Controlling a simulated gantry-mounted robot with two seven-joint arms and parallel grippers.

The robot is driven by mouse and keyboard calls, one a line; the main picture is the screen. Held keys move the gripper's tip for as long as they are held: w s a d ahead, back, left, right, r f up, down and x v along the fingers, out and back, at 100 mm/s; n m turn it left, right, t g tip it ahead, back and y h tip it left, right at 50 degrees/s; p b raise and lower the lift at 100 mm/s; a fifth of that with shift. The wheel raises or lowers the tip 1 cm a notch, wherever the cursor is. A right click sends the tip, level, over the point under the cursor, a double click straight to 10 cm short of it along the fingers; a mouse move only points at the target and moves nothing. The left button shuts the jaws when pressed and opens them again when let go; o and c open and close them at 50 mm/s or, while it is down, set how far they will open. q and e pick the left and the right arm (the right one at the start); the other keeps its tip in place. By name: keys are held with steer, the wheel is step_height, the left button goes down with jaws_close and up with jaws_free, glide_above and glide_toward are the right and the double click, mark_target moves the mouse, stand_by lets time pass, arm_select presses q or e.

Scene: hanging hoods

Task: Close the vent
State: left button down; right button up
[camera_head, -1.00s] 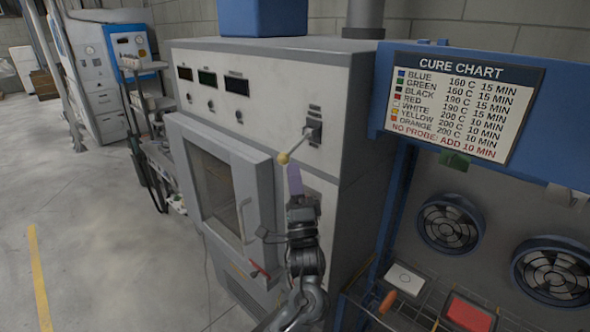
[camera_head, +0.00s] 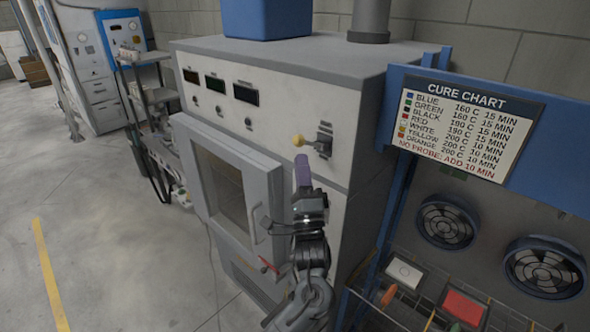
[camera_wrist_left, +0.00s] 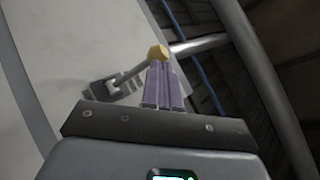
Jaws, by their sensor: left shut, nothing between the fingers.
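A lever with a yellow knob (camera_head: 298,140) sticks out from a dark mount (camera_head: 324,139) at the right end of the oven's (camera_head: 290,112) control panel. The lever points left, about level. My left gripper (camera_head: 302,160) is shut and empty, with its purple fingers pointing up just below the knob. In the left wrist view, the knob (camera_wrist_left: 157,53) sits at the tips of the closed fingers (camera_wrist_left: 160,66). They look in contact or very nearly so. The vent itself cannot be made out. My right gripper is not in view.
The oven door (camera_head: 235,195) with its window and vertical handle is shut, to the left of my arm. A blue rack with a cure chart (camera_head: 465,123), fans (camera_head: 447,222) and a tray of small items stands at right. Open floor (camera_head: 110,220) lies at left.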

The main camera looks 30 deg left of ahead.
arm_select(q)
steer(key=s+d+f+b, duration=0.3)
steer(key=s+d, duration=0.3)
steer(key=s, duration=0.5)
steer(key=shift+f, duration=0.3)
